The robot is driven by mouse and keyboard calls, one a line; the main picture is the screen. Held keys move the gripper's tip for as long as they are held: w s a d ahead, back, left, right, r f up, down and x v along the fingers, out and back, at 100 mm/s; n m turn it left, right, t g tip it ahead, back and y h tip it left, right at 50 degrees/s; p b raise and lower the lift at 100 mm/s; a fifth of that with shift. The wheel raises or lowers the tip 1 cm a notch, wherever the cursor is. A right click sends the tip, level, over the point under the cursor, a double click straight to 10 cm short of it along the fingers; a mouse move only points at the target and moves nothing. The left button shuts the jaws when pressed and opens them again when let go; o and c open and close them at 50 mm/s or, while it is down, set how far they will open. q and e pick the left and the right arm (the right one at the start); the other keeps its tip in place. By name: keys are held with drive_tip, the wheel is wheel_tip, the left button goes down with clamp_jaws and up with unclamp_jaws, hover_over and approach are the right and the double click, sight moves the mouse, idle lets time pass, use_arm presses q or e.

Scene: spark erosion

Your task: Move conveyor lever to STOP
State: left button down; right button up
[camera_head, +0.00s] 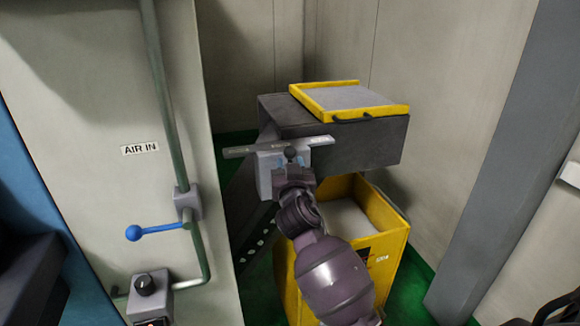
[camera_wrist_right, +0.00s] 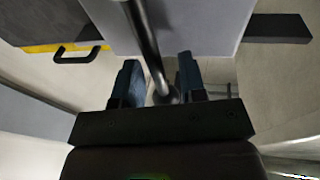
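The conveyor lever is a dark rod with a round black knob (camera_head: 291,154) on a small grey box (camera_head: 264,178) at the machine's end. A label strip (camera_head: 320,140) sits at the box's top; its lettering is too small to read. My right gripper (camera_head: 290,162) is at the lever. My left gripper is out of view.
A yellow-framed tray (camera_head: 360,112) lies on the dark conveyor housing (camera_head: 385,148), above a yellow bin (camera_head: 385,265). A grey post (camera_head: 505,150) stands right.

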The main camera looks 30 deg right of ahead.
drive_tip(key=b+v, duration=0.1)
drive_tip(key=v, duration=0.9)
drive_tip(key=shift+s+a, duration=0.2)
drive_tip(key=shift+s, duration=0.1)
